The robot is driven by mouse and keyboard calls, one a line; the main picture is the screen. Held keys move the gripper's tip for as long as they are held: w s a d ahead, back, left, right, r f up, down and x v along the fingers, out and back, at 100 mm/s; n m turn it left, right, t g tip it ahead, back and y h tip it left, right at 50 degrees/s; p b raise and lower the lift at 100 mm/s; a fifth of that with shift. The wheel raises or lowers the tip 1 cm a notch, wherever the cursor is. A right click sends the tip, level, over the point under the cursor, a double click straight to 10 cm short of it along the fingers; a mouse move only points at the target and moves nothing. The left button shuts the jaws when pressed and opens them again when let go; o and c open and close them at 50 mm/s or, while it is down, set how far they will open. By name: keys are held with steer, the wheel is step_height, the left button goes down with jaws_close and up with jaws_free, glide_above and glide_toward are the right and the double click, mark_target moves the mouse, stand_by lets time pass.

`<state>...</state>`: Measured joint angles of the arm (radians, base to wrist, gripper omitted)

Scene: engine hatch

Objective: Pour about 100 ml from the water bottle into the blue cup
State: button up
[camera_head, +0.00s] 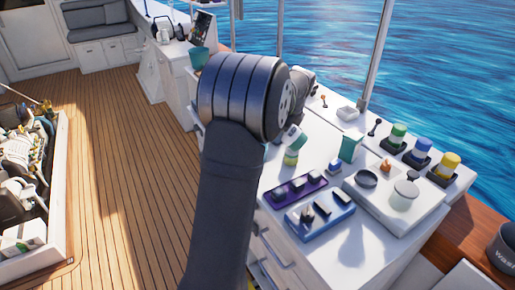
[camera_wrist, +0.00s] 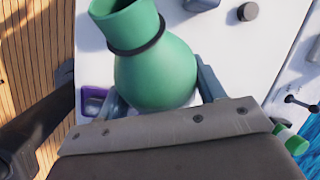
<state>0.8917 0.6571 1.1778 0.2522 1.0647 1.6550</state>
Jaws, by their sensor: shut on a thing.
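My gripper (camera_wrist: 162,92) is shut on a green round-bodied bottle (camera_wrist: 150,62) with a narrow neck and a dark ring round it. The fingers sit on either side of its body in the wrist view. The bottle's mouth is toward the top left there, and its contents cannot be seen. In the head view my own arm hides most of the gripper. The blue-banded container (camera_head: 417,152) stands at the right between a green and a yellow one; I cannot tell whether it is the blue cup.
The white counter carries a purple tray (camera_head: 294,188), a blue tray (camera_head: 320,213), a teal box (camera_head: 351,146) and a stove-like panel with a pale pot (camera_head: 405,193). A green-banded container (camera_head: 397,136) and a yellow-banded one (camera_head: 446,166) stand near the water side. A dark bucket stands at the right edge.

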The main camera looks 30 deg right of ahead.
mark_target(284, 138)
steer(key=shift+s+d+f+g+h, duration=0.1)
steer(key=shift+s+f+g+h, duration=0.2)
steer(key=shift+g+h, duration=0.4)
steer(key=shift+f+g+h, duration=0.3)
steer(key=shift+f+g, duration=0.4)
steer(key=shift+f, duration=0.2)
steer(key=shift+w+g+h+p, duration=0.2)
steer(key=shift+g+h+p, duration=0.1)
steer(key=shift+g+p, duration=0.1)
steer(key=shift+w+a+f+n+g+h+p, duration=0.1)
steer(key=shift+w+a+n+g+h+p, duration=0.1)
steer(key=shift+n+g+h+p, duration=0.15)
steer(key=shift+f+g+h+p, duration=0.35)
steer(key=shift+f+g+p, duration=0.1)
steer(key=shift+f, duration=0.2)
steer(key=shift+s+d, duration=0.1)
steer(key=shift+d, duration=0.05)
steer(key=shift+s+d+f+p, duration=0.2)
steer(key=shift+s+d+p, duration=0.1)
steer(key=shift+s+d, duration=0.1)
steer(key=shift+s+f+g+h+p, duration=0.1)
steer(key=shift+g+h+p, duration=0.3)
steer(key=shift+p, duration=0.5)
